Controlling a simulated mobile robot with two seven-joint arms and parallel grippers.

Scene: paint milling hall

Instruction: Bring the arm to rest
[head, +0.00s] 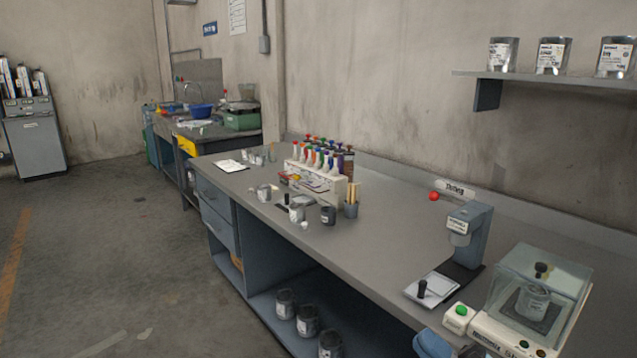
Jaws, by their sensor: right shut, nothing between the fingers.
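Only a small part of my right arm shows, at the bottom edge of the head view, in front of the bench's near right end. A blue rounded part is next to the dark right gripper (468,351), which is shut and empty. Most of it is cut off by the picture edge. It is close to the glass-sided balance (535,300), and I cannot tell whether they touch. My left gripper is not in view.
The grey bench (375,240) holds a press-like stand (468,238), a bottle rack (318,185) and several small cans. More cans (307,320) stand on the shelf below. A wall shelf (545,80) holds 3 cans. The floor (110,250) at left is open.

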